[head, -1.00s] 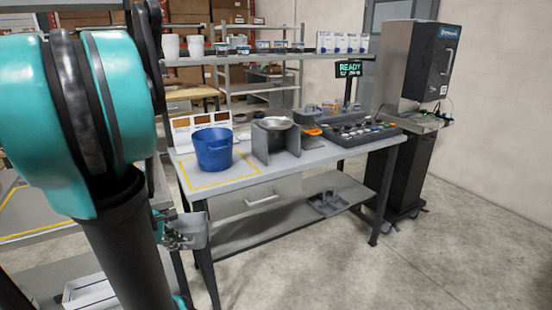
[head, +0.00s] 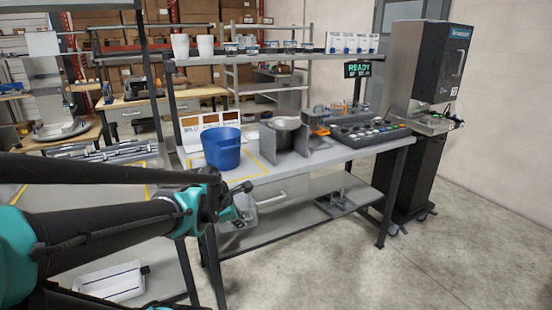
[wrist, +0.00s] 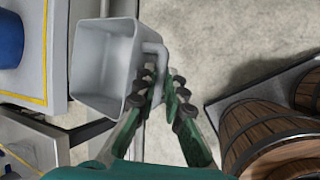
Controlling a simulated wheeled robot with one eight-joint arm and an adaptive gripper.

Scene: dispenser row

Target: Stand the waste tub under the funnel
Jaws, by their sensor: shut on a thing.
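The waste tub (wrist: 103,68) is a light grey, square-mouthed tub with a side handle (wrist: 157,55). My gripper (wrist: 157,88) is shut on that handle, with the tub to its left in the wrist view. In the head view my gripper (head: 238,210) is low at the bench's front left corner, and the tub is small and hard to make out there. A round metal bowl-like piece, apparently the funnel (head: 286,123), sits in a grey stand (head: 292,139) on the bench top. The tub is apart from the stand, below bench-top height.
A blue bucket (head: 221,149) stands inside a yellow outline left of the stand. A control panel (head: 368,132) lies to the right. A lower shelf (head: 290,222) runs under the bench. Wooden barrels (wrist: 262,130) show at right in the wrist view.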

